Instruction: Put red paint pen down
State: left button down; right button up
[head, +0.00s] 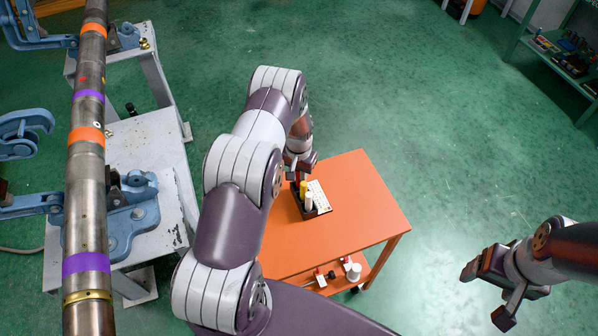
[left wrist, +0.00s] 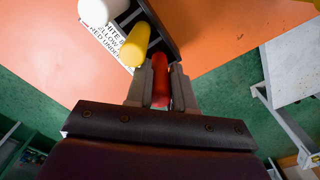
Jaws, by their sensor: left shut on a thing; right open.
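My left gripper (head: 295,176) is over the far left corner of the orange table (head: 375,200), at the pen holder. It is shut on the red paint pen (left wrist: 161,88), which shows between its fingers in the left wrist view. The dark pen holder (left wrist: 165,35) carries a yellow pen (head: 304,188) and a white pen (head: 309,201). The red pen is in line with these two, at the holder's end; whether it touches the holder bottom is hidden. My right gripper (head: 486,294) is open and empty, right of the table over the floor.
A printed label (head: 320,194) is beside the pens. A lower shelf (head: 325,278) holds small red and white items. A long banded pipe (head: 87,150) in blue vises stands at left. Green floor is clear right of the table.

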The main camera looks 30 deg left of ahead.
pick_arm(q)
jog(key=shift+w+f, duration=0.15)
jog(key=shift+f, duration=0.4)
jog(key=shift+f, duration=0.15)
jog(key=c, duration=1)
grip_release()
